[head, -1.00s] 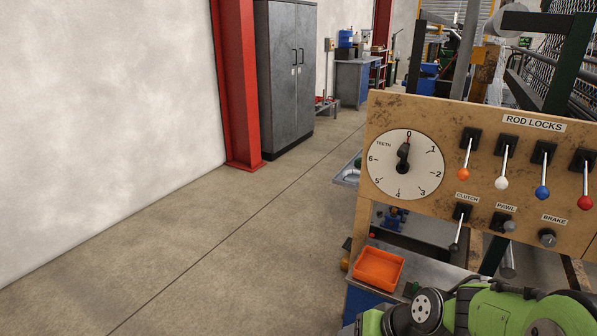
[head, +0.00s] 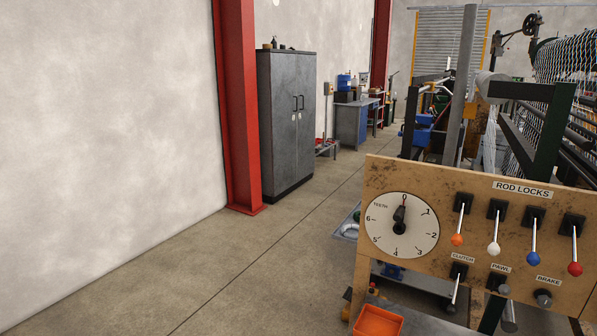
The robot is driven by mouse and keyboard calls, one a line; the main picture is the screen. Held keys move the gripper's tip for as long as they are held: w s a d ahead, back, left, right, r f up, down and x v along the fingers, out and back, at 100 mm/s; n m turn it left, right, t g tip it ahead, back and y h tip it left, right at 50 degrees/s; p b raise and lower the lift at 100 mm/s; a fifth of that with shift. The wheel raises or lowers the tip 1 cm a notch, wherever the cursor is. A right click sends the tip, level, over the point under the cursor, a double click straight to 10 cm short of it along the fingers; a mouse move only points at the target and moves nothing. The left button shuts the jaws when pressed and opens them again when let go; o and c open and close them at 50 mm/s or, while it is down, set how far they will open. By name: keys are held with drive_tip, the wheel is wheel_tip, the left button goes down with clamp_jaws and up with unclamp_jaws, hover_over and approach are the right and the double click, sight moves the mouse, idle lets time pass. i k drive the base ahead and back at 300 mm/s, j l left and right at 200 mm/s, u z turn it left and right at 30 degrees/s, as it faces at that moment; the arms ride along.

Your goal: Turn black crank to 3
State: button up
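The black crank (head: 400,215) is mounted at the middle of a round white dial (head: 416,235) marked TEETH, with numbers from 0 to 6 around its rim. The crank points up at 0. The 3 is at the dial's lower right. The dial is on the left part of a worn tan panel (head: 465,180) in the head view. My gripper and arm are not in view, so the gripper's state is hidden.
On the panel are ROD LOCKS levers with orange (head: 456,240), white (head: 494,249), blue (head: 533,258) and red (head: 575,269) knobs, and below them CLUTCH, PAWL and BRAKE controls. An orange tray (head: 378,322) lies below. Open floor (head: 250,270) is at left.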

sight(399, 226)
drive_tip(key=i+j, duration=0.3)
drive_tip(key=i, duration=0.25)
drive_tip(key=i+j+u, duration=0.1)
drive_tip(key=i+j, duration=0.25)
drive_tip(key=i, duration=0.15)
